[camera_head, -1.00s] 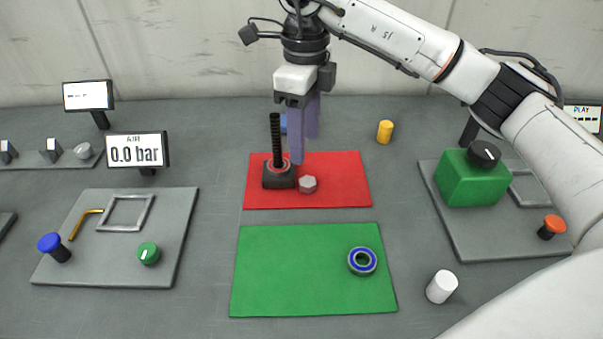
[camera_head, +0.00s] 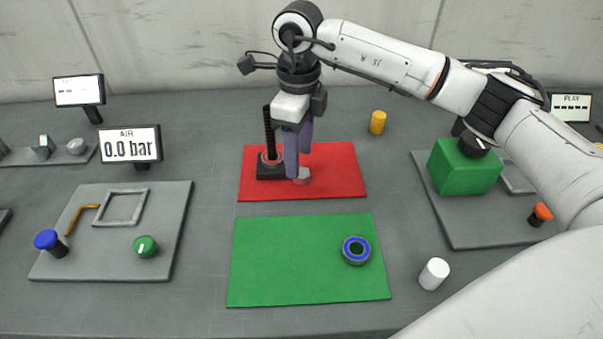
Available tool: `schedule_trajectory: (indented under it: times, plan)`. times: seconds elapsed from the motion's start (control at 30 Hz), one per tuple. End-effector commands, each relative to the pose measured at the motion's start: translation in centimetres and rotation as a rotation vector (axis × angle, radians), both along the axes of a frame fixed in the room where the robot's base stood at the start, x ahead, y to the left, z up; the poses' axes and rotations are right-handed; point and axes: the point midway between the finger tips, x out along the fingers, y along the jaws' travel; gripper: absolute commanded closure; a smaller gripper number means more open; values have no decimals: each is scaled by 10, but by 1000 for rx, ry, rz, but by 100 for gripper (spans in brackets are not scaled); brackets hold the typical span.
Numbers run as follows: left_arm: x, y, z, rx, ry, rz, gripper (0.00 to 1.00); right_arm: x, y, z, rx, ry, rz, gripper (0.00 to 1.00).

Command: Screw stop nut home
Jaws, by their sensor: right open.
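A screw jack with a black square base (camera_head: 271,172) and an upright black threaded spindle (camera_head: 269,130) stands on the red mat (camera_head: 335,180). A reddish ring shows around the foot of the spindle. A grey hex nut (camera_head: 303,176) lies on the red mat just right of the jack's base. My right gripper (camera_head: 298,165) points down over the nut, its purple fingers open. The fingers partly hide the nut, and I cannot tell whether they touch it. My left gripper is not in view.
A green mat (camera_head: 280,265) in front holds a blue-and-black bearing ring (camera_head: 356,251). Grey panels with knobs flank both sides. A display (camera_head: 128,145) reads 0.0 bar.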

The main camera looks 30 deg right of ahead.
Motion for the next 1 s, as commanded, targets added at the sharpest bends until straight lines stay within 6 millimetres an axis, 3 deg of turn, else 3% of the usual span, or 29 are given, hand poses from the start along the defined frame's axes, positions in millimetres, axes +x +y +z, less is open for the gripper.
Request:
schedule_trajectory:
  times: [0.3,0.67,0.93,1.0]
  plan:
    - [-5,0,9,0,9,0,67,1,-6,-41,0,1,0,51]
    - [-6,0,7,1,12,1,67,2,-6,-43,0,0,0,51]
    - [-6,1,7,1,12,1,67,1,-6,-43,0,0,0,95]
    - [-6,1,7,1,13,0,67,2,-6,-43,-1,-1,0,95]
